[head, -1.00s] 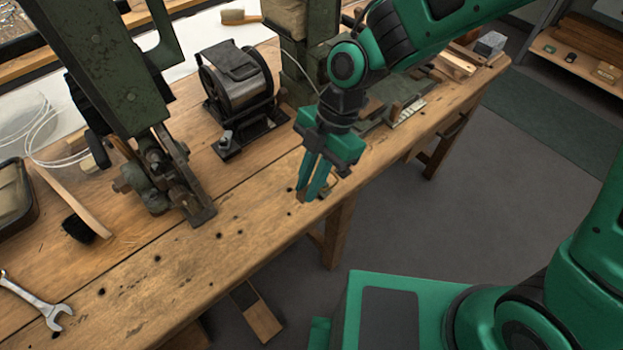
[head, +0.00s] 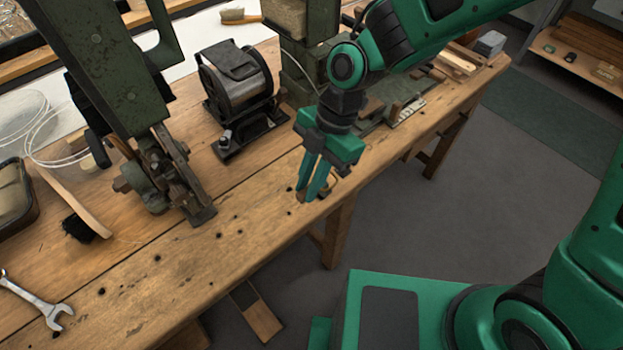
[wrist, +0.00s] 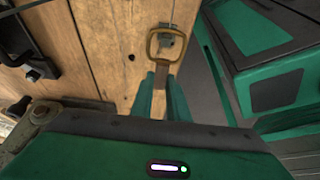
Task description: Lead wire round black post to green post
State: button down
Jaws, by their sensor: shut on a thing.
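My gripper (head: 309,196) points down over the front edge of the workbench in the head view. In the wrist view its green fingers (wrist: 160,88) are close together on the stem of a brass-coloured loop (wrist: 154,48), which extends past the tips. A small grey piece shows through the loop. A thin pale wire (head: 294,62) curves beside the green machine column behind the gripper. I cannot make out a wire at the fingers. I cannot identify the black post or the green post for certain.
A dark motor-like machine (head: 236,80) stands behind the gripper, left of the column. A green lever press (head: 118,85), coiled pale wire (head: 40,130), a brush (head: 82,226) and a wrench (head: 36,299) are farther left. The bench front (head: 190,265), with several small holes, is mostly clear.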

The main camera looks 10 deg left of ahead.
jog(key=shift+f, duration=1.8)
dwell(0.4)
jog(key=c, duration=1.2)
grip_release()
jog(key=shift+r, duration=3.6)
